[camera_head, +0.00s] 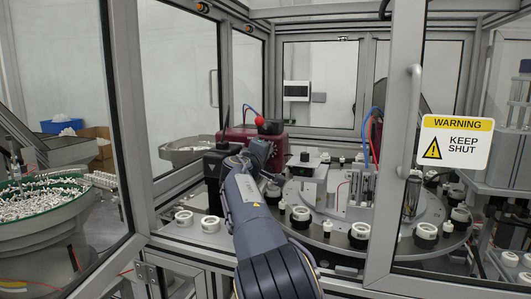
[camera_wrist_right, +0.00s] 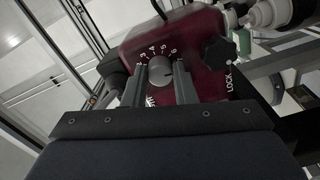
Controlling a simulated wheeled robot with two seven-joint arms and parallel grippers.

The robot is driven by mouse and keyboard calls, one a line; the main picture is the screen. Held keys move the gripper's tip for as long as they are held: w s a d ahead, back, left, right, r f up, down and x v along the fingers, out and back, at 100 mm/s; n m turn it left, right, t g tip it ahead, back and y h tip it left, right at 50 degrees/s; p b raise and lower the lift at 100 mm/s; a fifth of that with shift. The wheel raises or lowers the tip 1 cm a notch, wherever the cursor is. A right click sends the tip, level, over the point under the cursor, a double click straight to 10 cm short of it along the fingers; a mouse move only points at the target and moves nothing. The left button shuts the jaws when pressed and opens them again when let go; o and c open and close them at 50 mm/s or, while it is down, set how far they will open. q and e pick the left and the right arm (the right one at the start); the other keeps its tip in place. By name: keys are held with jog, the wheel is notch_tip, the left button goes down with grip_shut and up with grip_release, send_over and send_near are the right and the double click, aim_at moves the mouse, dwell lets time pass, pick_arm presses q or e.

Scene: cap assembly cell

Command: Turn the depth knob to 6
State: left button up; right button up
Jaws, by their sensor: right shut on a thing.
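The depth knob (camera_wrist_right: 160,72) is a small grey round knob on a dark red housing (camera_wrist_right: 195,28) in the right wrist view. White numerals 3, 4, 5 and 6 arc above it. A thin dark mark shows on its right side, but I cannot tell exactly which numeral it points to. My right gripper (camera_wrist_right: 158,84) is shut on the knob, one finger on each side. In the head view the red housing (camera_head: 238,134) stands inside the cell, and my right arm reaches to it and hides the knob. My left gripper is not in view.
A black lobed knob (camera_wrist_right: 220,52) marked LOCK sits right of the depth knob. A rotary table (camera_head: 330,235) with several white caps lies to the right in the head view. The door frame (camera_head: 398,170) with a warning sign (camera_head: 455,142) stands right of my arm.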

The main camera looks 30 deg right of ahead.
jog(key=shift+n+p, duration=0.95)
jog(key=shift+n, duration=2.55)
jog(key=o, duration=1)
jog(key=shift+a, duration=0.15)
jog(key=b+v, duration=0.4)
jog(key=v, duration=0.3)
jog(key=shift+s+a, duration=0.15)
jog(key=shift+s, duration=0.15)
